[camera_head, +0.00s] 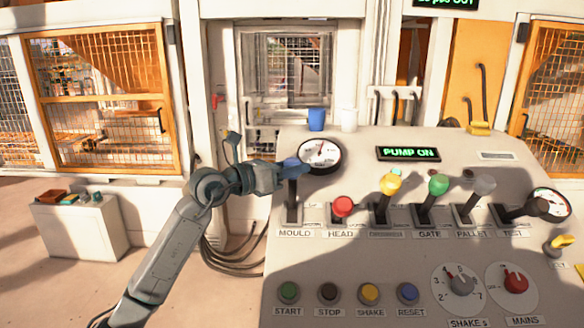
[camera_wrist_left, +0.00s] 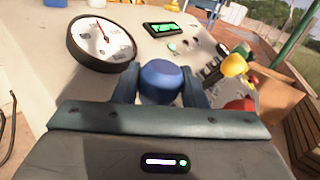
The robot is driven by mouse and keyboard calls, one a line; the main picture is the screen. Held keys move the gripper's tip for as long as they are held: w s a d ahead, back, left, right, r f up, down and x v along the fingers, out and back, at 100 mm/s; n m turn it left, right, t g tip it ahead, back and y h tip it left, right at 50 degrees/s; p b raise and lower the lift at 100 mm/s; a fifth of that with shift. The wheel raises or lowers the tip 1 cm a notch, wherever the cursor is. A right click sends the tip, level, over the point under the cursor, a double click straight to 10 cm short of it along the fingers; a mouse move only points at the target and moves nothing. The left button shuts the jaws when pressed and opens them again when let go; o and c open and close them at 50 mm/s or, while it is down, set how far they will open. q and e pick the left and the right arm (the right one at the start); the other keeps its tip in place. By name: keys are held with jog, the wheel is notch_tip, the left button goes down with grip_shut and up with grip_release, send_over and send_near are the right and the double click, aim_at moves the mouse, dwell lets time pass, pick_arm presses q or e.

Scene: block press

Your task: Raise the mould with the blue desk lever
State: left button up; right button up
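The blue desk lever (camera_head: 291,190) stands at the left end of the lever row, above the label MOULD, with its handle up. Its blue knob also shows in the left wrist view (camera_wrist_left: 161,80). My left gripper (camera_head: 289,170) reaches it from the left. In the wrist view its two fingers (camera_wrist_left: 160,92) lie close against both sides of the knob, so it looks shut on it. My right gripper is not in view. I cannot make out the mould behind the desk.
The red HEAD lever (camera_head: 342,207) is close on the right, then yellow, green and grey levers. A round gauge (camera_head: 320,155) sits just behind the blue knob. A display (camera_head: 408,153) reads PUMP ON. Buttons and dials line the desk's front. Blue (camera_head: 317,119) and white cups stand at the back.

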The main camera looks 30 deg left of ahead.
pick_arm(q)
grip_shut()
jog(key=s+m+b, duration=0.1)
jog(key=b, duration=0.2)
jog(key=s+d+f+m+t+h+b, duration=0.1)
jog(key=s+b, duration=0.1)
jog(key=b, duration=0.2)
jog(key=s+d+m+h+b, duration=0.1)
jog(key=m+b, duration=0.1)
jog(key=b, duration=0.1)
jog(key=shift+s+d+f+t, duration=0.1)
jog(key=shift+s+f+t, duration=0.05)
jog(key=shift+s+t, duration=0.25)
jog(key=o, duration=0.5)
grip_release()
